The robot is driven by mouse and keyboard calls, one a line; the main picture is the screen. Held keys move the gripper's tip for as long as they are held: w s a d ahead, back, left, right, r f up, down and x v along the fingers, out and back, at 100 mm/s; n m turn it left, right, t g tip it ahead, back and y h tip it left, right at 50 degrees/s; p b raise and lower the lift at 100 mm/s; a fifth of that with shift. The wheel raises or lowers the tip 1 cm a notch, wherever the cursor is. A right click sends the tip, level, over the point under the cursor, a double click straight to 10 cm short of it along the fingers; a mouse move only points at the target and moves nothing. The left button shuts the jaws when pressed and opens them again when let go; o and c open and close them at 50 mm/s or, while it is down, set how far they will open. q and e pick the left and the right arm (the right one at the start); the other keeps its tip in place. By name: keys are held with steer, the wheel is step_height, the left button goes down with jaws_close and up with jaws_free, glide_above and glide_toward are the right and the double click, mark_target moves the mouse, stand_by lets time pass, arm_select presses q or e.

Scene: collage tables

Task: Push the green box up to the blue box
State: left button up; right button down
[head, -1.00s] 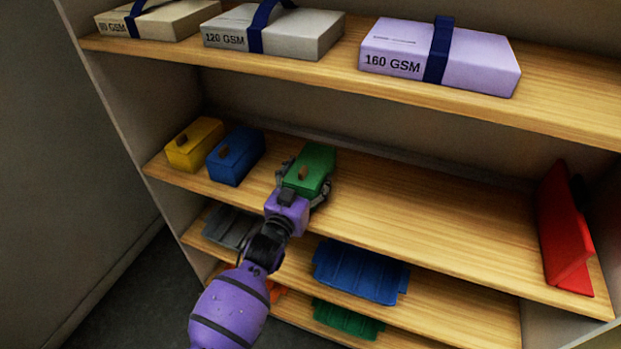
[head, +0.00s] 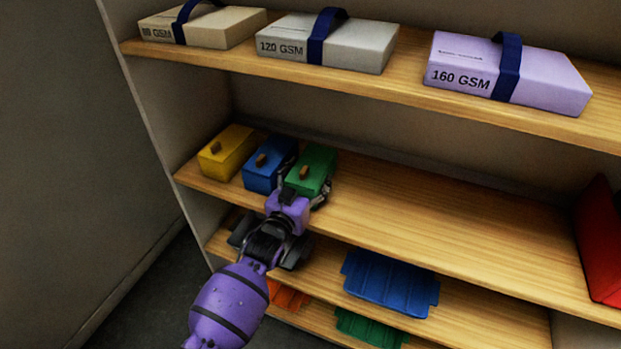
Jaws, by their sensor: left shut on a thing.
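The green box (head: 312,168) stands on the middle shelf, with a small brown knob on its lid. The blue box (head: 266,167) stands just to its left, with a similar knob. Only a narrow space, partly filled by a dark gripper finger, shows between the two boxes; I cannot tell whether they touch. My left gripper (head: 303,190) reaches in from the front and is shut on the green box, with a finger on each side. The lower front of the green box is hidden by the gripper. My right gripper is not in view.
A yellow box (head: 227,153) stands left of the blue box. The middle shelf (head: 430,210) is bare to the right, up to a red object (head: 603,245). Paper packs, such as the 160 GSM pack (head: 510,75), lie on the shelf above. Blue trays (head: 390,283) lie below.

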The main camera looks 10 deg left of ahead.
arm_select(q)
steer(key=shift+a, duration=0.2)
steer(key=o, duration=1.3)
steer(key=v, duration=1.2)
steer(key=shift+r, duration=0.1)
steer(key=s+a+f+g+y, duration=0.1)
steer(key=s+f, duration=0.3)
steer(key=s, duration=0.1)
steer(key=s+a+f+n+g+y, duration=0.1)
steer(key=s+a+f+g, duration=0.1)
steer(key=s+f, duration=0.3)
steer(key=s+a+f+g+y, duration=0.1)
steer(key=s+a+f, duration=0.1)
steer(key=s+f, duration=0.3)
steer(key=shift+a+f+n+p, duration=0.2)
steer(key=shift+f+n+p, duration=0.05)
steer(key=shift+n+p, duration=0.15)
steer(key=s+a+f+g, duration=0.1)
steer(key=s+f, duration=0.1)
steer(key=s, duration=0.4)
steer(key=s+a+f+g+y, duration=0.1)
steer(key=s+f+g, duration=0.1)
steer(key=s, duration=0.4)
steer(key=s+a+f+n+g, duration=0.1)
steer(key=s+f, duration=0.3)
steer(key=s, duration=0.2)
steer(key=shift+s+a+f+g+y, duration=0.2)
steer(key=shift+s+f+g+y, duration=0.1)
steer(key=shift+g, duration=0.1)
steer(key=shift+c, duration=0.2)
